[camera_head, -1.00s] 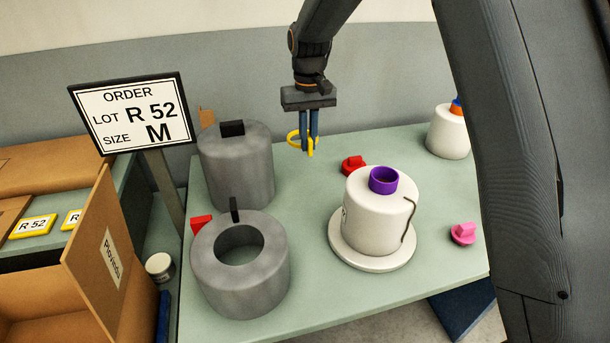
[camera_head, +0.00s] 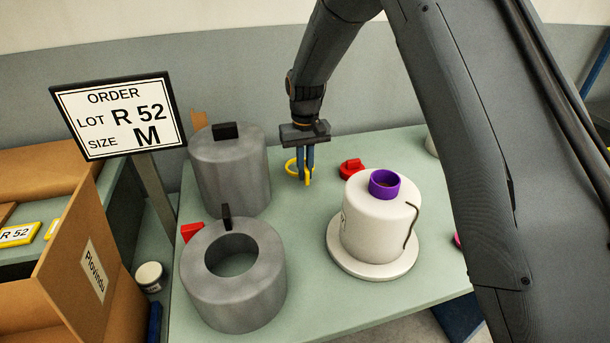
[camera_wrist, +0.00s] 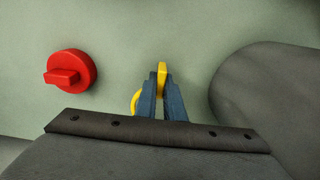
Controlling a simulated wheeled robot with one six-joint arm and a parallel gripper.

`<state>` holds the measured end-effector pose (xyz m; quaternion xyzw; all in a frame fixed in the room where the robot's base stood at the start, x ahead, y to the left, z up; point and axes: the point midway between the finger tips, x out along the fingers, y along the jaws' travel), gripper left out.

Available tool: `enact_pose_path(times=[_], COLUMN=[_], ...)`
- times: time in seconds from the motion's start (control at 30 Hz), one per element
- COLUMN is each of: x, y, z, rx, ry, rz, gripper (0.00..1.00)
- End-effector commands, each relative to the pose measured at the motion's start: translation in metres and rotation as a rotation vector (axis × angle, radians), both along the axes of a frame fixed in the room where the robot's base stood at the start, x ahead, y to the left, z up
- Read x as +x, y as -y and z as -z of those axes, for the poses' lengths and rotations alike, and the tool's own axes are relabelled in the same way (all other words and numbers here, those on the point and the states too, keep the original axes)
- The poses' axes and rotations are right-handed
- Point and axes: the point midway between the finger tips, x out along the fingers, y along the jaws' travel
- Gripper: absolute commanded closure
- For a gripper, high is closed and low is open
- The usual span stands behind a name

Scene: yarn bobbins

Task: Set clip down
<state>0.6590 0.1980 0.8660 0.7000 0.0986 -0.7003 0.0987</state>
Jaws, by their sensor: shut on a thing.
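The yellow clip (camera_head: 292,167) is a ring with a tab, held between the blue fingers of my gripper (camera_head: 306,178). In the head view it hangs low over the green table, between the tall grey cylinder and the red clip. I cannot tell whether it touches the table. In the wrist view the clip's upright tab (camera_wrist: 161,76) shows at the tips of my gripper (camera_wrist: 160,92), and part of its ring shows left of the fingers. The rest of the ring is hidden by the fingers.
A red clip (camera_head: 352,169) lies close by on the table (camera_head: 300,270). A white bobbin (camera_head: 378,225) with a purple ring stands on a disc. A tall grey cylinder (camera_head: 230,175) and a hollow one (camera_head: 235,295) stand left. An order sign (camera_head: 118,115) stands beyond the left edge.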

Motion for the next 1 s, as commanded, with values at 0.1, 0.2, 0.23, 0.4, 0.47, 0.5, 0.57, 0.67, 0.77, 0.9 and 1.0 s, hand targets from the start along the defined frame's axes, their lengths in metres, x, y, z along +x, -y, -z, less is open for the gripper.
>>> enact_pose_path(times=[0.1,0.2,0.23,0.4,0.47,0.5,0.57,0.67,0.77,0.9,1.0], x=[-0.001,0.0,0.0,0.0,0.0,0.0,0.0,0.0,0.0,0.0,0.0], y=[0.0,0.0,0.0,0.0,0.0,0.0,0.0,0.0,0.0,0.0,0.0], z=[0.017,0.023,0.024,0.024,0.025,0.026,0.027,0.026,0.026,0.026,0.023], rx=[-0.001,0.0,0.0,0.0,0.0,0.0,0.0,0.0,0.0,0.0,0.0], ry=[-0.004,0.0,0.001,0.001,0.0,0.0,0.0,0.0,0.0,0.0,0.001], rz=[0.0,0.0,0.0,0.0,0.0,0.0,0.0,0.0,0.0,0.0,0.0], gripper=[1.0,1.0,1.0,1.0,1.0,1.0,0.88,0.73,0.73,0.73,0.73])
